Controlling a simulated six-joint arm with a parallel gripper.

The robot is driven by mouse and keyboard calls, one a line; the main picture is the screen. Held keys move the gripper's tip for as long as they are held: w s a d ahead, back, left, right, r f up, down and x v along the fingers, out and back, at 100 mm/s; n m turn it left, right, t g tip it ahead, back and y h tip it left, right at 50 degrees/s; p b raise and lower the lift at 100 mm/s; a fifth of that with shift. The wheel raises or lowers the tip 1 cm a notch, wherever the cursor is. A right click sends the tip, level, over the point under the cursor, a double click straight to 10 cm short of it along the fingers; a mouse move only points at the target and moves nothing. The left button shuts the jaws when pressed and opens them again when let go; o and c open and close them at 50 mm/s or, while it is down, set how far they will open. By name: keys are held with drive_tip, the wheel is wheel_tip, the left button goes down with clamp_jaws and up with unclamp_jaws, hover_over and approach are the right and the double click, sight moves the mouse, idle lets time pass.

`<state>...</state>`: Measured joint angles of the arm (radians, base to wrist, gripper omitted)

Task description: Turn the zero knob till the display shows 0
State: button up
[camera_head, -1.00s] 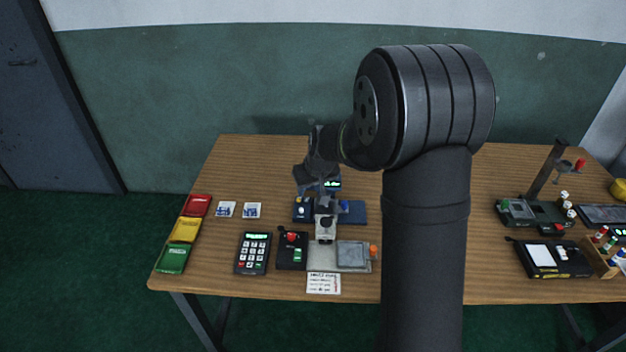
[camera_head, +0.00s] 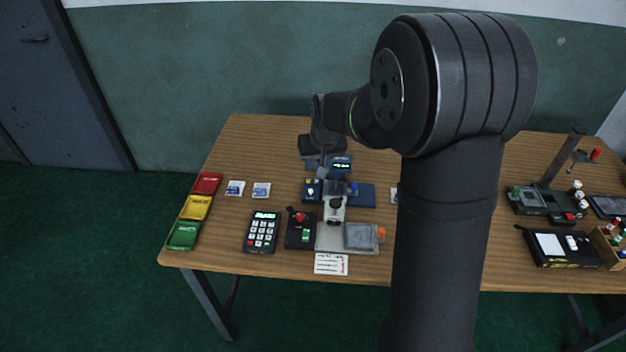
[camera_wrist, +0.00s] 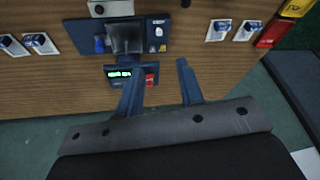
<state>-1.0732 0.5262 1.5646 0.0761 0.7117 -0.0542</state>
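A blue instrument (camera_head: 364,194) stands mid-table behind the white microscope-like stand. Its lit green display (camera_head: 342,166) sits on a block at its back; the digits are too small to read. The instrument's base carries a blue knob (camera_wrist: 99,45) and a white knob (camera_wrist: 158,31). I cannot tell which is the zero knob. My gripper (camera_wrist: 160,88) is open and empty, its two fingers apart near the display block. In the head view my gripper (camera_head: 322,165) is above and left of the display.
A white stand (camera_head: 335,207), a black box with a red knob (camera_head: 300,230) and a keypad (camera_head: 262,232) stand in front. Red, yellow and green trays (camera_head: 196,207) line the left edge.

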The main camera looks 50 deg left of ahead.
sight(310, 190)
drive_tip(key=s+a+m+t+h, duration=0.2)
drive_tip(key=s+a+m+t, duration=0.15)
drive_tip(key=m, duration=0.55)
drive_tip(key=shift+g, duration=0.35)
drive_tip(key=x, duration=1.7)
drive_tip(key=shift+s+a, duration=0.2)
drive_tip(key=shift+s, duration=0.05)
clamp_jaws()
